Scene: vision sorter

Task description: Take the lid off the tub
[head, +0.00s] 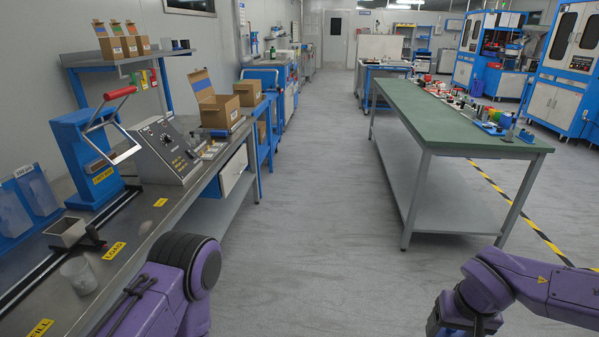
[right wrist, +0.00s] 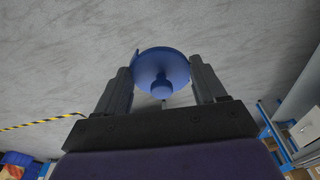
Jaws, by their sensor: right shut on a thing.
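A round blue lid (right wrist: 160,66) with a small knob (right wrist: 162,89) is held between the fingers of my right gripper (right wrist: 161,80) in the right wrist view. Only floor shows behind it. In the head view the right wrist is at the bottom right edge, and the lid is out of that picture. A translucent, open-topped tub (head: 78,274) stands upright on the left bench, near a yellow LOAD label. No lid is on it. My left arm is at the bottom left beside the bench; its gripper does not show.
The metal bench (head: 160,210) on the left carries a lever press (head: 95,150), a control box (head: 165,150) and a small square container (head: 67,232) near the tub. A green-topped table (head: 440,115) with several small items stands to the right. The floor between is clear.

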